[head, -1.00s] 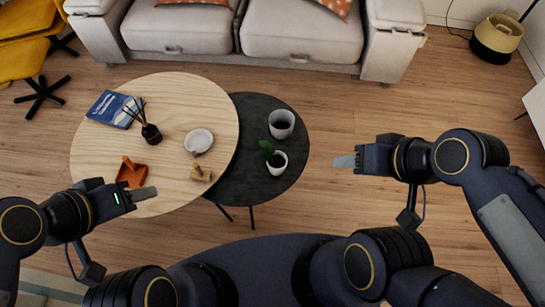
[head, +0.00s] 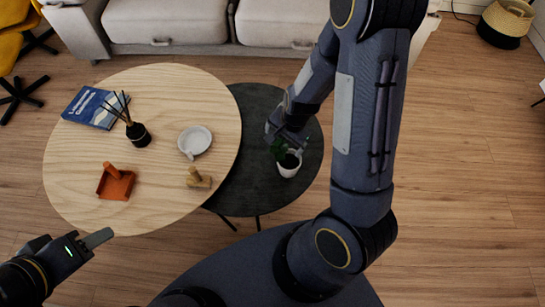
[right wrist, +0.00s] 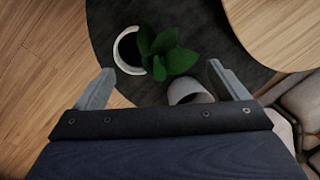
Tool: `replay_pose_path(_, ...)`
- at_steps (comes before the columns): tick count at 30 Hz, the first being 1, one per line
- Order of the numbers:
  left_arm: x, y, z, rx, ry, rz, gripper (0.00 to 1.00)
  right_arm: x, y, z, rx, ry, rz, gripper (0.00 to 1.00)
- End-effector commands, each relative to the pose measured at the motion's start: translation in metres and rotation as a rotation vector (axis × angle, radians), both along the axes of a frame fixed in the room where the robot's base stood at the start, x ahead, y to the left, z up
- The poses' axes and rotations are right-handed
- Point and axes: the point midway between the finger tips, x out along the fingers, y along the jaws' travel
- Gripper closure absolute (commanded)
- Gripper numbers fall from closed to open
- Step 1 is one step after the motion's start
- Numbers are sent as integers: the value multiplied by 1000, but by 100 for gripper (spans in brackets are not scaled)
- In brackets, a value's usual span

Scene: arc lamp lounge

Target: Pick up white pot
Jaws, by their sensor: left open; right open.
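The white pot (head: 289,171) holds a green plant and stands upright on the dark round table (head: 258,195). My right gripper (head: 278,137) is over that table, just behind the pot in the head view, and covers part of the plant. In the right wrist view its two fingers are spread and empty. The white pot (right wrist: 119,61) shows there beyond the left finger, with leaves (right wrist: 172,55) reaching between the fingertips. No contact with the pot is visible. My left gripper (head: 98,239) is open and empty near the front left edge of the wooden table.
A grey cup (right wrist: 187,92) stands between the fingers in the right wrist view. The higher wooden table (head: 165,100) carries a book (head: 98,108), a reed diffuser (head: 138,134), a white dish (head: 195,141), an orange object (head: 115,182) and a small wooden piece (head: 198,178).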

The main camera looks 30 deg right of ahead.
Motion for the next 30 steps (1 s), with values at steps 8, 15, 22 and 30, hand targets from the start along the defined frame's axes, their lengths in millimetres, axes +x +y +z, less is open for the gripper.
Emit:
replay_pose_path(8,0,0,-12,0,0,0,57,5,3,-32,-1,4,-1,7)
replay_pose_path(15,0,0,-24,0,0,0,57,13,10,-66,0,4,0,7)
replay_pose_path(22,0,0,-25,0,0,0,57,16,11,-74,0,1,0,7)
replay_pose_path(30,0,0,-25,0,0,0,57,16,11,-73,0,1,0,25)
